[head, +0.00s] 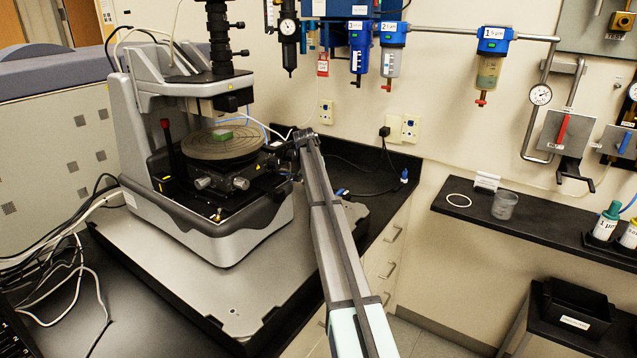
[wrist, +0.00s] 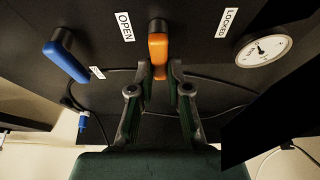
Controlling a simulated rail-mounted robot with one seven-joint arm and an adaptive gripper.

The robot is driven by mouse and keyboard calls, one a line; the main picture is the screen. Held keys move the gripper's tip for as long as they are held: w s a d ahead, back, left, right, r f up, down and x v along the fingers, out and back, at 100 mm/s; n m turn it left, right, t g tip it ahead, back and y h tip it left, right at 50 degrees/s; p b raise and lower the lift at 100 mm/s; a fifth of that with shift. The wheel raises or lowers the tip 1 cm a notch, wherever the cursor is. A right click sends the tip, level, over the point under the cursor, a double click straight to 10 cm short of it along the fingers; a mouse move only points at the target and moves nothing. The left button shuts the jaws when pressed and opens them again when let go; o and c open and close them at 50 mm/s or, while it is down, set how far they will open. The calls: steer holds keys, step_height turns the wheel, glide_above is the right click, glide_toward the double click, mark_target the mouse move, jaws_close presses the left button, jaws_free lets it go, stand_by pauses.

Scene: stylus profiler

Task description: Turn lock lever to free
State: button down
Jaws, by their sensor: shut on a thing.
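In the wrist view an orange lever (wrist: 158,48) hangs down from a dark pivot on a black panel. An OPEN label (wrist: 124,27) is to its left and a LOCKED label (wrist: 227,23) farther to its right. My gripper (wrist: 159,73) is shut on the lever's lower end, a fingertip on each side. In the head view my gripper (head: 296,139) is at the right side of the profiler (head: 235,205); the lever cannot be made out there.
A blue lever (wrist: 66,60) is left of the orange one, with a small label beside it. A round gauge (wrist: 263,49) is at the right. A dark cable runs behind the fingers.

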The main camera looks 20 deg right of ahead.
steer(key=c, duration=1.1)
jaws_free()
step_height(320, 180, up, 10)
steer(key=shift+s, duration=0.1)
